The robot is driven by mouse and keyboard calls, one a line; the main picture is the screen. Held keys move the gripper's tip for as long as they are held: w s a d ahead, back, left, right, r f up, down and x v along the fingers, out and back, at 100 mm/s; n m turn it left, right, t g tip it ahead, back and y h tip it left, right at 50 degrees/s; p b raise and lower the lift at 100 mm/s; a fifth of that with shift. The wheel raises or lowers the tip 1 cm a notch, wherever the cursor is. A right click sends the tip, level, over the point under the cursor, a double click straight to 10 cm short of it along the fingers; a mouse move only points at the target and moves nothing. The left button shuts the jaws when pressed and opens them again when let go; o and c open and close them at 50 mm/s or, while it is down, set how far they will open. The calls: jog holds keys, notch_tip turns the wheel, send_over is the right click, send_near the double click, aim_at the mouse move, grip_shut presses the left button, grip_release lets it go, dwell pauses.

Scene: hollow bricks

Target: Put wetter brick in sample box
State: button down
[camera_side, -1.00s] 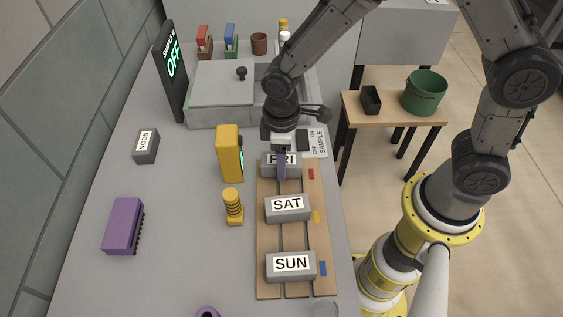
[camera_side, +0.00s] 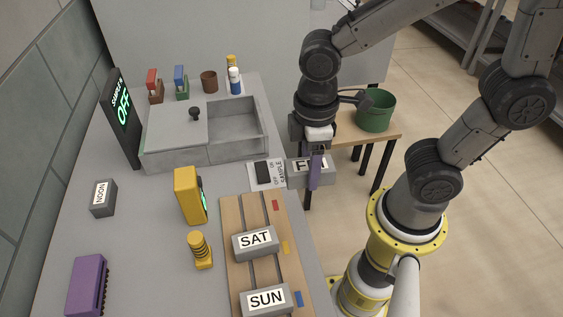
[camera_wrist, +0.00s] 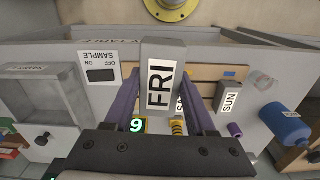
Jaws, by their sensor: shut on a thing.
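My gripper (camera_side: 316,172) is shut on the grey FRI brick (camera_side: 299,173), which hangs raised near the table's right edge. The SAT brick (camera_side: 255,243) and SUN brick (camera_side: 266,299) lie on the wooden board (camera_side: 230,212). A grey NOON brick (camera_side: 103,198) sits apart at the left. A grey box (camera_side: 205,155) at the back has a knobbed lid (camera_side: 172,127) over its left part; its right part is open and looks empty. I cannot tell wetness by look.
A yellow meter (camera_side: 188,196) stands left of the board; its screen shows a green 9 in the wrist view (camera_wrist: 138,126). A black sign (camera_side: 124,118) reads OFF. A SAMPLE switch plate (camera_side: 263,174) lies before the box. A green bucket (camera_side: 375,110) stands beyond the table.

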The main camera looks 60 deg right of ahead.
jog(key=shift+s+r, duration=0.1)
jog(key=w+r+n, duration=0.2)
jog(key=w+n, duration=0.1)
jog(key=w, duration=0.3)
jog(key=m, duration=0.2)
send_over(234, 134)
jog(key=f, duration=1)
jog(key=shift+s+f, duration=0.4)
jog(key=shift+w+f, duration=0.5)
jog(key=shift+f, duration=1.6)
jog(key=shift+f, duration=0.1)
